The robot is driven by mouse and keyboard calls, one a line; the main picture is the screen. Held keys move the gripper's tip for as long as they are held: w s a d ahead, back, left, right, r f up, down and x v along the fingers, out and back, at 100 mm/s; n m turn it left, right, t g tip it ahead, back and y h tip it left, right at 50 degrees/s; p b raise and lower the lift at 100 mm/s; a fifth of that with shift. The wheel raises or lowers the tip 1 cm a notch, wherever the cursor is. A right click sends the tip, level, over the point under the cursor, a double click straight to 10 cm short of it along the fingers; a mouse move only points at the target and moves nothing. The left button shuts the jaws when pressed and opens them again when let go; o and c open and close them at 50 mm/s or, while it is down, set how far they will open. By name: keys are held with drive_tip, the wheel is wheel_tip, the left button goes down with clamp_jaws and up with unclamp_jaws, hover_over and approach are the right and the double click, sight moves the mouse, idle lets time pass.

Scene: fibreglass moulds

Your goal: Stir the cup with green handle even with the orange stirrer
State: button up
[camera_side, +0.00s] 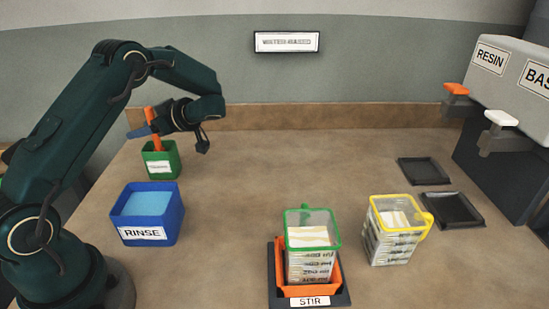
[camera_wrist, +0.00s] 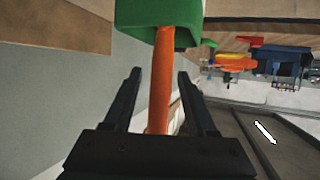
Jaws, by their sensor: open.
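The orange stirrer (camera_side: 157,143) stands nearly upright in a small green holder (camera_side: 161,168) at the left back. In the wrist view the stirrer (camera_wrist: 161,80) runs between the two dark fingers of my gripper (camera_wrist: 159,76), with a gap on each side. My gripper (camera_side: 146,130) is open around or just beside the stirrer's upper part, above the holder. The cup with green rim and handle (camera_side: 310,262) sits in an orange cradle (camera_side: 310,291) on the dark STIR base. Its contents look pale from here.
A blue RINSE tub (camera_side: 146,213) stands in front of the green holder. A yellow-rimmed cup (camera_side: 392,243) stands right of the STIR base. Two dark trays (camera_side: 424,171) (camera_side: 453,210) lie below the grey dispenser (camera_side: 510,80). The middle of the table is clear.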

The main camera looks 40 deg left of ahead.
clamp_jaws()
wheel_tip(320, 180, up, 11)
idle(1.1)
